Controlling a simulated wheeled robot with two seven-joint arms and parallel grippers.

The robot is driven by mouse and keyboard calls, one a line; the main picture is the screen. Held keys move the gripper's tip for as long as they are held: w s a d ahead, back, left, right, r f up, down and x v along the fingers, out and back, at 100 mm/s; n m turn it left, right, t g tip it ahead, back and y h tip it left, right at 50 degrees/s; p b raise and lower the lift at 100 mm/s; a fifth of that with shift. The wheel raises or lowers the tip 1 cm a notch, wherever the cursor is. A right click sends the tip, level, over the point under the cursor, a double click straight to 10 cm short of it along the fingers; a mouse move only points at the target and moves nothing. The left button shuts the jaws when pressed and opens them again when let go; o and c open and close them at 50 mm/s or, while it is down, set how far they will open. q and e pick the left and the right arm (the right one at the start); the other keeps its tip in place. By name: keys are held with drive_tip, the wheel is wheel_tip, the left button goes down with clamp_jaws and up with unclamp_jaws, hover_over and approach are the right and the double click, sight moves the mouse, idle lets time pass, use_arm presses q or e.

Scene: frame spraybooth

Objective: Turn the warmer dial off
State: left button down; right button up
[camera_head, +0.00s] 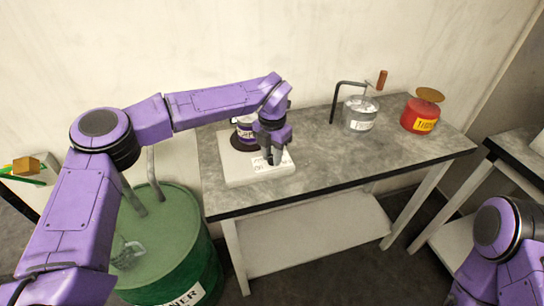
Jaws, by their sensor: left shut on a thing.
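The warmer (240,178) is a white, flat unit near the left front of the grey table. A jar with a white and purple label (245,128) stands on its dark round plate (238,143). My left gripper (273,160) reaches down over the warmer's right front part and is shut on the warmer dial, which the fingers hide. The dial's setting cannot be read. Faint markings show on the panel beside the fingers. My right arm shows at the lower right, but its gripper is out of view.
A green drum (180,240) stands on the floor at left. The table's middle (330,150) is clear.

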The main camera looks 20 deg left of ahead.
use_arm(q)
drive_tip(key=shift+n+b, duration=0.3)
drive_tip(key=shift+n, duration=0.4)
drive_tip(key=c, duration=0.9)
unclamp_jaws()
drive_tip(key=shift+o, duration=0.2)
wheel_tip(320, 180, up, 11)
drive_tip(key=b, duration=0.1)
drive_tip(key=shift+f, duration=0.2)
